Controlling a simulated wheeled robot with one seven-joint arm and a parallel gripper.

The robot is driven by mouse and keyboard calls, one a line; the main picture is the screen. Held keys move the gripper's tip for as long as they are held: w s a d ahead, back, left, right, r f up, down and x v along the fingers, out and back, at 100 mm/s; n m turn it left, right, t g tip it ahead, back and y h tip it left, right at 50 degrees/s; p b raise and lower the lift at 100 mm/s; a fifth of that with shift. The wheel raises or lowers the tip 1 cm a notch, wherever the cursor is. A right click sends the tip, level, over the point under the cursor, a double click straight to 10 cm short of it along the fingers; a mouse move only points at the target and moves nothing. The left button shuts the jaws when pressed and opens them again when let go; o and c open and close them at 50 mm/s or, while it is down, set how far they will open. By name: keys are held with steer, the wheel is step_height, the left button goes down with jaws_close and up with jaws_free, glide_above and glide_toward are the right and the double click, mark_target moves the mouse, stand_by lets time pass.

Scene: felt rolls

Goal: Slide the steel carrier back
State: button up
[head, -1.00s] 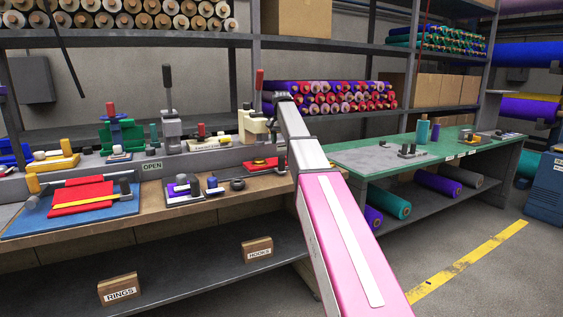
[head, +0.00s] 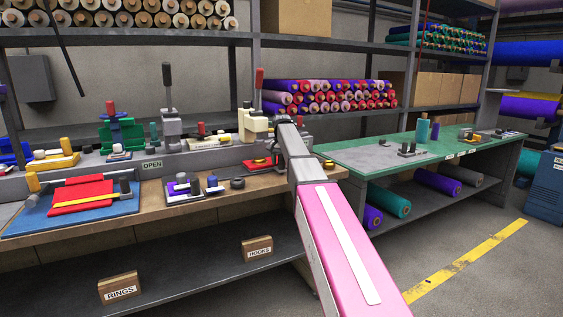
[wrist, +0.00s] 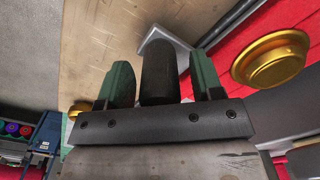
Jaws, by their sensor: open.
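In the wrist view my gripper (wrist: 162,78) has its two green fingers apart, one on each side of a dark upright cylinder (wrist: 159,72), which looks like a handle. I cannot tell whether either finger touches it. A grey steel piece (wrist: 178,40), which seems to be part of the carrier, shows behind the cylinder. Red felt (wrist: 226,78) with a brass cup-shaped piece (wrist: 271,58) lies to the right. My arm hides the gripper and most of the carrier there.
The wooden bench (head: 220,203) also holds a small fixture with purple felt (head: 180,189), a dark ring (head: 238,183) and a blue board (head: 40,223) with red felt. A green-topped table (head: 365,157) stands to the right.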

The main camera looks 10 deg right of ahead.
jaws_close()
steer(key=w+d, duration=0.1)
steer(key=d, duration=0.2)
steer(key=w+d, duration=0.1)
steer(key=d, duration=0.3)
steer(key=w+d, duration=0.1)
steer(key=d, duration=0.3)
steer(key=shift+w, duration=0.3)
jaws_free()
steer(key=shift+r, duration=0.1)
step_height(320, 180, up, 11)
steer(key=shift+s+f, duration=0.15)
steer(key=shift+f, duration=0.05)
